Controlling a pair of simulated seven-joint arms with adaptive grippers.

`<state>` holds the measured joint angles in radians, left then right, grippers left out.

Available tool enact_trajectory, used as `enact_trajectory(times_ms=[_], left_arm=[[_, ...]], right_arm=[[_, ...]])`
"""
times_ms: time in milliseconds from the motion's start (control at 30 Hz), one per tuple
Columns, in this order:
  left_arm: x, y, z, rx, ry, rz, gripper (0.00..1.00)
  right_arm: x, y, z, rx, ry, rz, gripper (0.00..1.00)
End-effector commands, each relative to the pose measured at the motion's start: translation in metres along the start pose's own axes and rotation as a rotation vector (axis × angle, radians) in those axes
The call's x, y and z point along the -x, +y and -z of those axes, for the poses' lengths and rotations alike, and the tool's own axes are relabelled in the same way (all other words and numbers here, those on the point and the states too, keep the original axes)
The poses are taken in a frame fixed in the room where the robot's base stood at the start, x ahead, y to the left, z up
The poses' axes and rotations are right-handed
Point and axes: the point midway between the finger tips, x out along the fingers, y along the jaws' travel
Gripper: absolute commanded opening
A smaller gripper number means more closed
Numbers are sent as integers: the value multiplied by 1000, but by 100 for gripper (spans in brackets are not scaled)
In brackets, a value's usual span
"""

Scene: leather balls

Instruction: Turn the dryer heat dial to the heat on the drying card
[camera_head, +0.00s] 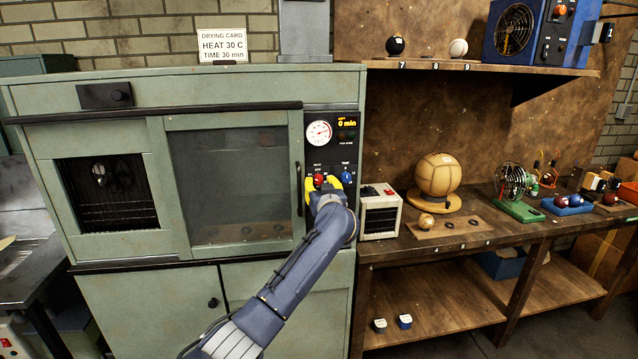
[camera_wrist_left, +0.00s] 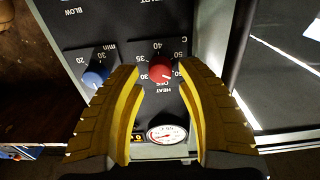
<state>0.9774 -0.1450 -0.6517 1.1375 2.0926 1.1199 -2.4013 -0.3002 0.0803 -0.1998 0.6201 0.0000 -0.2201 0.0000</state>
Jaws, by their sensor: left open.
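The drying card (camera_head: 222,46) stands on top of the green dryer (camera_head: 200,85) and reads HEAT 30 C, TIME 30 min. The red heat dial (camera_head: 319,179) is on the dryer's dark control panel. In the left wrist view the red dial (camera_wrist_left: 160,69) shows between my fingertips, with numbers around it; I cannot tell its exact setting. My left gripper (camera_head: 322,189) is open, with one yellow finger on each side of the dial; contact is unclear. The blue time dial (camera_head: 346,177) is beside it, outside the fingers in the wrist view (camera_wrist_left: 95,77). My right gripper is out of view.
A round gauge (camera_head: 319,133) and a display reading 0 min (camera_head: 347,123) sit above the dials. The dryer door's handle (camera_head: 299,190) is just left of the panel. A small heater box (camera_head: 379,212) and a large leather ball (camera_head: 438,174) stand on the bench at right.

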Motion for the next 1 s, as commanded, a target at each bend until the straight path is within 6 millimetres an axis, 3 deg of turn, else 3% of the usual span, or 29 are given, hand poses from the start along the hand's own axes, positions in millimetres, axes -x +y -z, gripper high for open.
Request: enact_trajectory(times_ms=[300,767,1000], left_arm=[[-19,0,1,-1,1,0,37],[-22,0,0,0,0,0,37],[-22,0,0,0,0,0,9]], right_arm=[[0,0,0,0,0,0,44],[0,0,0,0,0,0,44],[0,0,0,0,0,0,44]])
